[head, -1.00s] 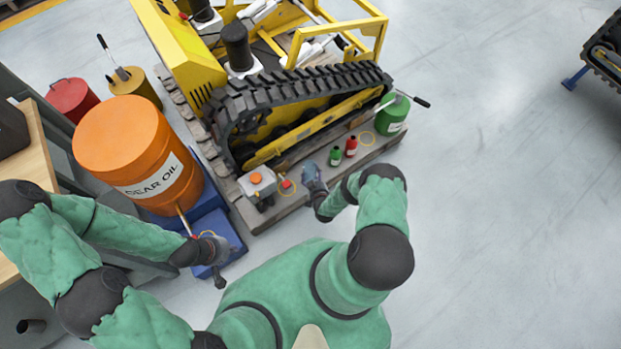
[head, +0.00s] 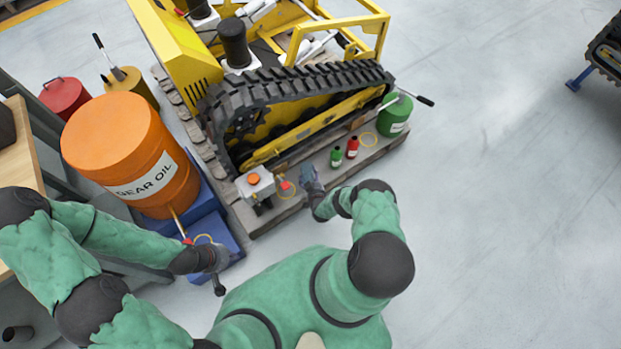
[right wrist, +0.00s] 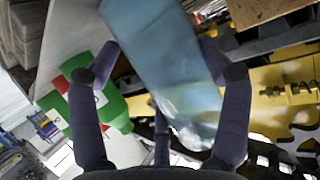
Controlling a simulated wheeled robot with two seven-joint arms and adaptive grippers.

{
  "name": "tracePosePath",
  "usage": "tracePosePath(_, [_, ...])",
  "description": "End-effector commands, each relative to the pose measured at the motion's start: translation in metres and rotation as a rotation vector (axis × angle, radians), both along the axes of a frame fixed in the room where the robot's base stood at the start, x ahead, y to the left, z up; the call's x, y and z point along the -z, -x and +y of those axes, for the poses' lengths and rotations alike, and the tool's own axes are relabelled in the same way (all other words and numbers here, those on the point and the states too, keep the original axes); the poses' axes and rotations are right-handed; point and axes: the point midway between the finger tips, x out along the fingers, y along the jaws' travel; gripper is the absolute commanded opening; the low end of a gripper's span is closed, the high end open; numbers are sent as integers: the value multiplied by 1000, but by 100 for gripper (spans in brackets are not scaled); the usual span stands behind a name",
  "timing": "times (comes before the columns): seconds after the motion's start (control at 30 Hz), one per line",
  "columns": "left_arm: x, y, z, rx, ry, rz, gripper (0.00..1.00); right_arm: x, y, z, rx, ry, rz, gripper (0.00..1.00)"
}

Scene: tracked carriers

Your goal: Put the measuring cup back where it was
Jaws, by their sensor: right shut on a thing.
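The measuring cup is a bluish, see-through vessel that fills the middle of the right wrist view (right wrist: 165,45). My right gripper (right wrist: 166,72) is shut on it, with dark fingers on both sides. In the head view the cup (head: 309,175) is a small blue-grey shape at the end of my right arm, over the near edge of the pallet, right of a grey box with an orange cap. Its base and what is under it are hidden. My left gripper (head: 217,270) is beside the blue stand below the orange drum; its fingers are too small to read.
The grey box (head: 256,186), a green bottle (head: 336,156), a red bottle (head: 352,147) and a green can (head: 394,117) stand on the pallet beside the track (head: 300,88).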

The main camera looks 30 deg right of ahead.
Motion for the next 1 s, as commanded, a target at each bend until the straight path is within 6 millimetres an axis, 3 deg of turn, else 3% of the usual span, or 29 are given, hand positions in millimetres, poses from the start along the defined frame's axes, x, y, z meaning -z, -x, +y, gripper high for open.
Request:
tracePosePath(0.17, [0,0,0,0,0,0,0,3,0,0,0,0,0,29])
tracePosePath(0.2, [0,0,0,0,0,0,0,3,0,0,0,0,0,83])
tracePosePath(0.27, [0,0,0,0,0,0,0,3,0,0,-1,0,0,100])
tracePosePath(0.77, [0,0,0,0,0,0,0,0,0,0,0,0,0,100])
tracePosePath(1.0, [-24,0,0,0,0,0,0,-19,35,11,2,-3,3,100])
